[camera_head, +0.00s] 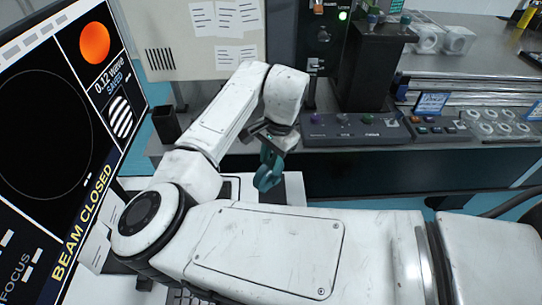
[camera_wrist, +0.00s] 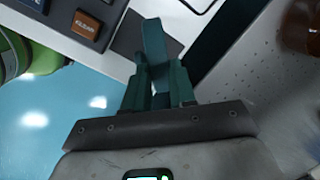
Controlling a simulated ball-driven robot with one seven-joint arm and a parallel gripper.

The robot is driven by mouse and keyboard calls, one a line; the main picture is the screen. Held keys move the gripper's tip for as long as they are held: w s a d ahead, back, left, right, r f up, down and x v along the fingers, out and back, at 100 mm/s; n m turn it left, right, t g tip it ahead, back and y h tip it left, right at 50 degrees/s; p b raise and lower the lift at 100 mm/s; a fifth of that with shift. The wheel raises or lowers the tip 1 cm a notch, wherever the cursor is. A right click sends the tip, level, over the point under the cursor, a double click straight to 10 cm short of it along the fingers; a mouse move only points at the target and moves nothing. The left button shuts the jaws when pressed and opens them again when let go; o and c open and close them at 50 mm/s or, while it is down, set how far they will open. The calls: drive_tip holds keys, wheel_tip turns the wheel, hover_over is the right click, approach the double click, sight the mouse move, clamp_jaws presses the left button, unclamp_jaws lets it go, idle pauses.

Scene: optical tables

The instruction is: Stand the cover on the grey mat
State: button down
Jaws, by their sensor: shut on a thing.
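My gripper (camera_wrist: 158,85) has teal fingers, and it is shut. In the wrist view a flat, dark teal piece (camera_wrist: 153,40) stands up between the fingers and reaches beyond them; it looks like the cover, seen edge-on, but its full shape is hidden. In the head view my gripper (camera_head: 268,172) hangs below my wrist, over a pale desk surface, and the held piece cannot be told from the fingers. A dark grey patch (camera_wrist: 128,38) beside the held piece may be the grey mat; I cannot tell for certain.
A large monitor (camera_head: 60,110) reading "BEAM CLOSED" stands at left. A dark cup (camera_head: 166,124) stands behind my arm. A control panel (camera_head: 352,128) lines the bench at right. In the wrist view a brown labelled block (camera_wrist: 87,28) lies upper left, with blue floor (camera_wrist: 60,110) below.

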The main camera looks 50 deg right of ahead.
drive_tip(key=shift+f, duration=0.15)
drive_tip(key=c, duration=0.9)
unclamp_jaws()
drive_tip(key=r, duration=0.4)
drive_tip(key=s+r, duration=0.1)
drive_tip(key=r, duration=0.3)
drive_tip(key=d+r, duration=0.1)
drive_tip(key=r, duration=0.3)
drive_tip(key=shift+s+r, duration=0.1)
drive_tip(key=shift+s, duration=0.25)
